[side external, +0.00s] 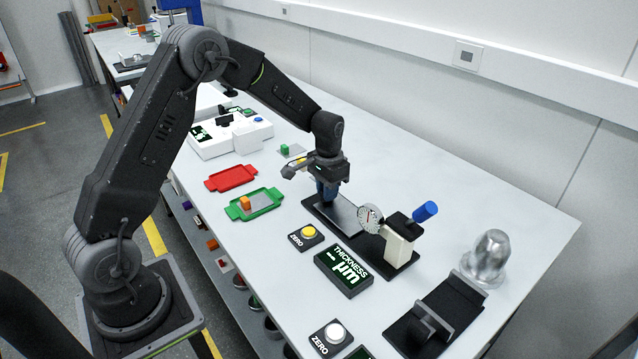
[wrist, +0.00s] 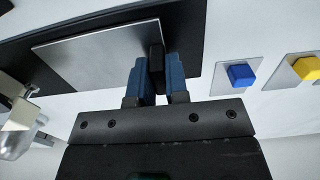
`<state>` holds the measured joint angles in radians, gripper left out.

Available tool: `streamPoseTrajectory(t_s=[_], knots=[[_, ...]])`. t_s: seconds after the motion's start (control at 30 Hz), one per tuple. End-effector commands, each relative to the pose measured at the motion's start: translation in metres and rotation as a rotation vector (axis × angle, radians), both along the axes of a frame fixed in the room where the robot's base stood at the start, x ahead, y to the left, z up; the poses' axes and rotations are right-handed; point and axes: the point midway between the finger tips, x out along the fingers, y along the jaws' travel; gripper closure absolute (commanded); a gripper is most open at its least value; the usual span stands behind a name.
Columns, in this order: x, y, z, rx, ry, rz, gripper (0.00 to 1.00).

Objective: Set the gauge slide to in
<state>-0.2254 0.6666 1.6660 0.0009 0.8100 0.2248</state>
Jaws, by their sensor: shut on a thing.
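The gauge slide is a flat grey metal plate (side external: 345,214) on a long black base; it also shows in the wrist view (wrist: 95,52). A black upright handle (wrist: 156,62) stands at the plate's edge. My gripper (side external: 326,196) is low over the end of the base away from the dial. In the wrist view its blue fingers (wrist: 156,78) are shut on the handle, one on each side. The dial gauge (side external: 370,218) and its cream block (side external: 399,250) with a blue-ended lever (side external: 425,212) stand at the base's other end. The fingers hide the handle in the side view.
A yellow zero button (side external: 309,233) and a thickness display (side external: 343,272) stand in front of the gauge. Green (side external: 268,205) and red (side external: 231,179) trays lie to the left. A silver dome (side external: 491,255) and black fixture (side external: 440,312) stand at right.

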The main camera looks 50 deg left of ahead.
Motion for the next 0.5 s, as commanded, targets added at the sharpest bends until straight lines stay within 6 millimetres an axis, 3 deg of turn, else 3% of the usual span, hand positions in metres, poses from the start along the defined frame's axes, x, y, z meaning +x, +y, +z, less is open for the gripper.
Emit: streamPoseTrajectory(t_s=[0.03,0.2,0.33,0.5], knots=[[0.001,-0.017,0.001,-0.001,-0.002,-0.008,1.0],[0.001,-0.058,0.0,-0.001,-0.002,-0.006,1.0],[0.001,-0.074,0.0,-0.001,-0.003,-0.003,1.0],[0.001,-0.079,0.0,-0.002,-0.004,0.0,1.0]])
